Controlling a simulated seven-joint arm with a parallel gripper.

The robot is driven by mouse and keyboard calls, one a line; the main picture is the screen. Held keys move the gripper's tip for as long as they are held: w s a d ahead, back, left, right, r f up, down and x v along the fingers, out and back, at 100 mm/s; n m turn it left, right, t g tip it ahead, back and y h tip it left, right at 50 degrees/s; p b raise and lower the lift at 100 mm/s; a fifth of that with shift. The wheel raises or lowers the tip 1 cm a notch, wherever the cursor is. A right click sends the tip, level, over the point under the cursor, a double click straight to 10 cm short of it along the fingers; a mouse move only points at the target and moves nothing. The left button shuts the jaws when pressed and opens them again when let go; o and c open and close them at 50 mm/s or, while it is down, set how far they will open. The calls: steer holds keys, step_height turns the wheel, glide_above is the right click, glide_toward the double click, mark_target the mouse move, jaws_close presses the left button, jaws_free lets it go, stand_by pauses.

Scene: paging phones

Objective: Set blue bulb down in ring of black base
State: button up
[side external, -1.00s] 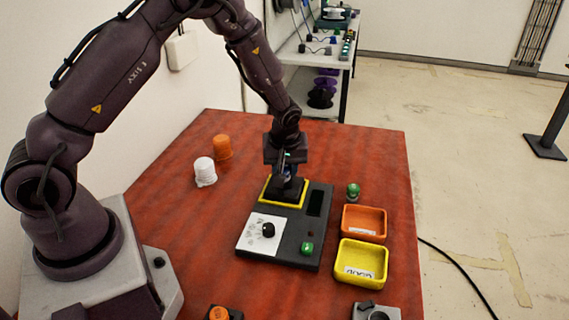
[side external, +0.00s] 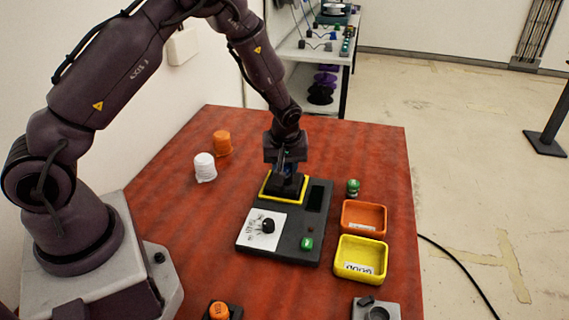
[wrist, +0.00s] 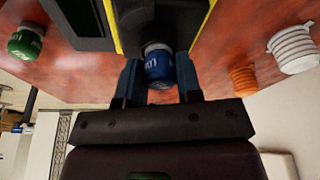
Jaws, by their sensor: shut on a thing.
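The blue bulb (wrist: 158,68) has white lettering and sits between the two fingers of my gripper (wrist: 160,82) in the wrist view. In the side view my gripper (side external: 287,167) points down over the black base (side external: 288,188), which stands inside a yellow frame (side external: 268,197) on the dark panel. The bulb's end is at or very close to the top of the base. The fingers hide most of the bulb in the side view, and I cannot tell whether it is seated in the ring.
The panel (side external: 285,248) carries a dial and a green button. An orange tray (side external: 364,203) and a yellow tray (side external: 344,268) lie to its right, near a green bulb (side external: 353,187).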

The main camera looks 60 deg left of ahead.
steer(key=shift+f, duration=0.2)
stand_by(0.4)
steer(key=o, duration=1.3)
steer(key=shift+r, duration=0.1)
steer(key=shift+r, duration=2.8)
